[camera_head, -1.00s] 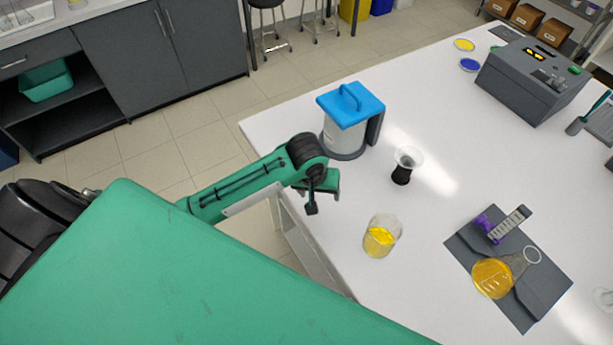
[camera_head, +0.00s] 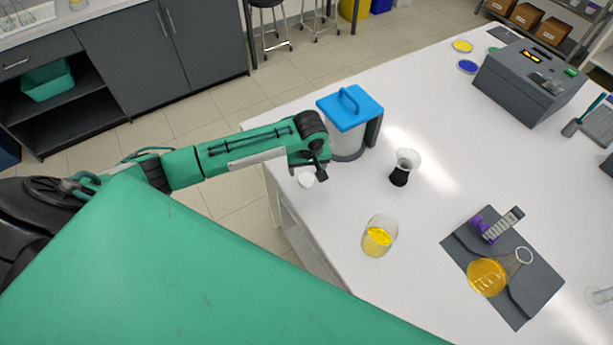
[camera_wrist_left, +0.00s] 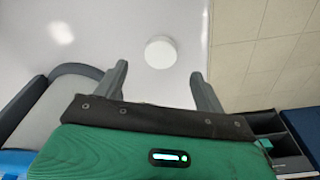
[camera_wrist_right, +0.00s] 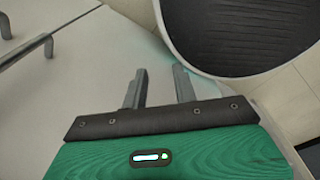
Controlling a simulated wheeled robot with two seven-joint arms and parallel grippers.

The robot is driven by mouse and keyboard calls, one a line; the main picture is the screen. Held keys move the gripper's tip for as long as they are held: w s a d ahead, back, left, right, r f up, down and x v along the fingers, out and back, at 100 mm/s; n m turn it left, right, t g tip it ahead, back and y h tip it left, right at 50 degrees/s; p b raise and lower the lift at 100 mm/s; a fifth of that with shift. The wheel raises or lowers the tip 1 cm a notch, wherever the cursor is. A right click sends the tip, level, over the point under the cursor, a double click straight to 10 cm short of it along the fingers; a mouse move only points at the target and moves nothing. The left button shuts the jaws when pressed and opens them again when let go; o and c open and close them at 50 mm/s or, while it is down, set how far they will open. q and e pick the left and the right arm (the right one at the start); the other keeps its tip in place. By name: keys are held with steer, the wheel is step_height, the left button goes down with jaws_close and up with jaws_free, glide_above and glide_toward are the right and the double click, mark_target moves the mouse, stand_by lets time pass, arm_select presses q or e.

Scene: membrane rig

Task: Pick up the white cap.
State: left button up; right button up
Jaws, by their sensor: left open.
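The white cap (camera_head: 306,180) lies on the white bench near its left edge, partly hidden by my left gripper (camera_head: 316,168) in the head view. In the left wrist view the cap (camera_wrist_left: 160,53) is a round white disc, centred between the fingertips and slightly beyond them. My left gripper (camera_wrist_left: 158,72) is open and empty, and its fingers do not touch the cap. My right gripper (camera_wrist_right: 160,72) shows only in its own wrist view. Its fingers are apart with nothing between them, away from the cap.
A blue-lidded container (camera_head: 349,108) stands close beside my left gripper. A black-and-white hourglass-shaped vessel (camera_head: 402,167) and a beaker of yellow liquid (camera_head: 379,237) stand to the right. The bench centre is clear.

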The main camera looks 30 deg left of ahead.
mark_target(307, 178)
arm_select(q)
steer(key=f+p, duration=0.2)
steer(key=f, duration=0.2)
steer(key=shift+w+a+f+p, duration=0.25)
steer(key=shift+f+p, duration=0.15)
steer(key=shift+f, duration=0.4)
steer(key=shift+c, duration=1.1)
steer(key=c, duration=0.8)
